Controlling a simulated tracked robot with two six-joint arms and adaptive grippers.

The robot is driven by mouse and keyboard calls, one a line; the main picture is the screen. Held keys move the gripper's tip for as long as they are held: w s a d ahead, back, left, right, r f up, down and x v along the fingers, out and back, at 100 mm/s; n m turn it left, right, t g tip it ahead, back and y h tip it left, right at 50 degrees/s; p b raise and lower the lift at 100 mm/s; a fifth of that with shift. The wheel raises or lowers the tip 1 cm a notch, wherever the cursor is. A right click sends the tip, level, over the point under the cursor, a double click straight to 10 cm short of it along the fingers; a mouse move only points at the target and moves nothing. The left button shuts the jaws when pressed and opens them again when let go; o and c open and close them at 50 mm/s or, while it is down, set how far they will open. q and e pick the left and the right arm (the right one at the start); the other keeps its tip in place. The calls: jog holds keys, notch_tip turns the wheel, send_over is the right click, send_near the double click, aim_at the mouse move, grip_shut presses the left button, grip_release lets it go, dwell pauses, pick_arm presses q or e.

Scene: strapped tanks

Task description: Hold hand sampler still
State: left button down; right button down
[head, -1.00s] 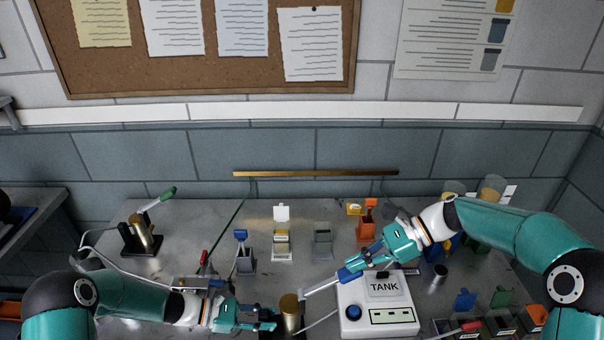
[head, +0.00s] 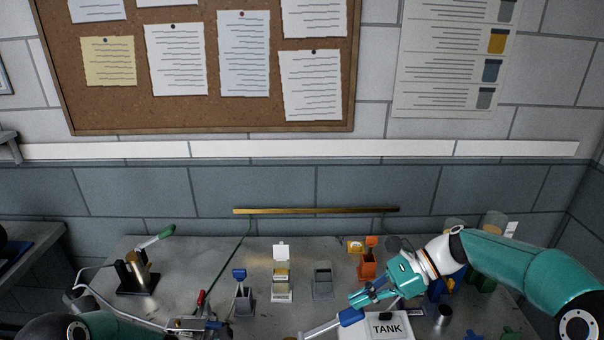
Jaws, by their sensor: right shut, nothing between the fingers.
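A tool with a blue handle (head: 350,317) and a pale grey shaft, which may be the hand sampler, slants down to the left at the bottom of the head view. Its lower end is cut off by the frame. A white box with a TANK label (head: 386,329) is beside the handle, partly out of frame. My right gripper (head: 359,298) is shut and empty, just above the blue handle; a small gap seems to separate them.
A green-handled tool (head: 160,237) leans by a brass cylinder on a black stand (head: 137,284). Small holders stand mid-bench: blue (head: 242,292), white (head: 282,291), grey (head: 323,282), orange (head: 367,265). A metal can (head: 443,317) is at right. The bench behind is mostly clear.

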jog(key=shift+v, duration=2.95)
pick_arm(q)
jog(key=c, duration=0.9)
grip_release()
jog(key=shift+o, duration=0.2)
jog(key=v, duration=1.2)
notch_tip(320, 180, up, 8)
